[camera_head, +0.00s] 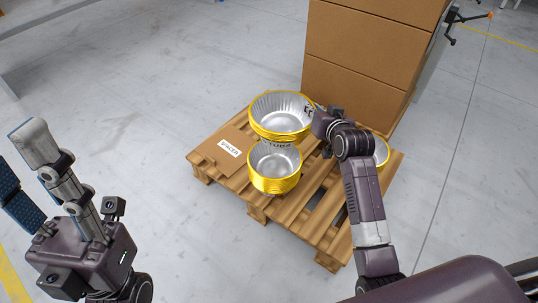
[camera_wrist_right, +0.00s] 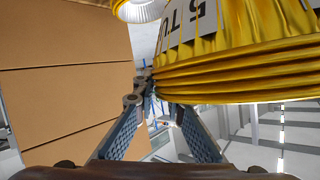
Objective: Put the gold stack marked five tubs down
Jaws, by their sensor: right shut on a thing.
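The gold stack marked five tubs (camera_head: 283,132) is a nest of silver tubs with gold rims. In the wrist view its label "5 TU..." (camera_wrist_right: 190,28) shows upside down. My right gripper (camera_head: 316,119) is shut on the right side of this stack, which looks held above the pallet. In the wrist view the stack's gold rims (camera_wrist_right: 240,72) fill the upper right, beside the fingers. My left gripper (camera_head: 27,172) is open and empty at the far left, away from the pallet.
Tall cardboard boxes (camera_head: 355,60) stand behind. Floor left of the pallet is clear.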

